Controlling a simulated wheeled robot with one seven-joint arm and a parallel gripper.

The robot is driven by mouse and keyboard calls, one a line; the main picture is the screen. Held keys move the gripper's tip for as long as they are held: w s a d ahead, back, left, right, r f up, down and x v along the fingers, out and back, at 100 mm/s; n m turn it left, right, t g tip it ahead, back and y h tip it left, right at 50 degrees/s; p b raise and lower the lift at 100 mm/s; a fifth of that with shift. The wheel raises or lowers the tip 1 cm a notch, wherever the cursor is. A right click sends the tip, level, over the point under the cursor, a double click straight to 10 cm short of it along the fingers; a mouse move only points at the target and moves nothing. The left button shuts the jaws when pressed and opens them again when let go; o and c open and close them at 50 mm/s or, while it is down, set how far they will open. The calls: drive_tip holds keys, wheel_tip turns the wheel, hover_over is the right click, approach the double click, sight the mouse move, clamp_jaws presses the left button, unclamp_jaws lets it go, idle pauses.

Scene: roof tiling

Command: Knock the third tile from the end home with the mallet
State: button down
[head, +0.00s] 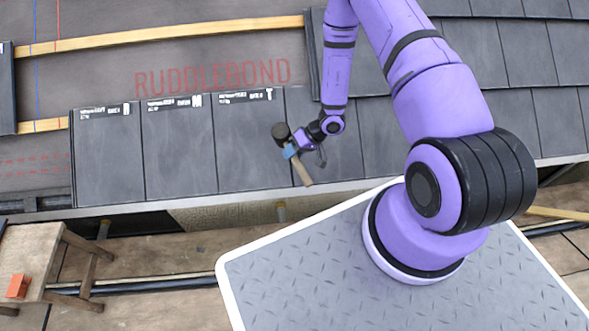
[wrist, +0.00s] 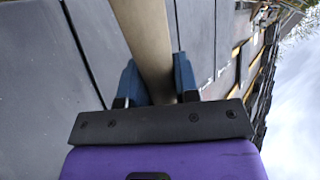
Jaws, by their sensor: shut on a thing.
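My gripper (head: 291,151) is shut on the wooden handle of a mallet (head: 303,171), whose dark head (head: 280,131) points up and left. In the wrist view, the blue fingers of my gripper (wrist: 158,82) press on both sides of the pale handle (wrist: 148,40); the mallet head is out of that view. Counting from the left end, the third tile (head: 243,150) is dark grey with a white label along its top. The mallet head appears over the joint at this tile's right side. Whether it touches a tile, I cannot tell.
The second tile (head: 178,155) and end tile (head: 105,160) lie left in the same course. Bare underlay with red lettering (head: 212,77) and a wooden batten (head: 160,37) lie above. A wooden trestle (head: 32,255) with an orange block (head: 18,286) stands lower left.

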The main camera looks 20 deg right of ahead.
drive_tip(key=s+a+f+n+g, duration=0.1)
drive_tip(key=s+f+n, duration=0.1)
drive_tip(key=s+f, duration=0.2)
drive_tip(key=w+d+f, duration=0.1)
drive_tip(key=w+f, duration=0.2)
drive_tip(key=f, duration=0.2)
drive_tip(key=shift+f, duration=0.25)
idle(0.9)
drive_tip(key=shift+s+d+r, duration=0.1)
drive_tip(key=shift+d, duration=0.05)
idle(0.5)
idle(0.3)
drive_tip(key=w+f, duration=0.1)
drive_tip(key=f, duration=0.1)
drive_tip(key=w+f, duration=0.1)
drive_tip(key=f, duration=0.1)
drive_tip(key=w+d+f, duration=0.1)
drive_tip(key=f, duration=0.1)
drive_tip(key=shift+w+d, duration=0.1)
drive_tip(key=shift+r, duration=0.2)
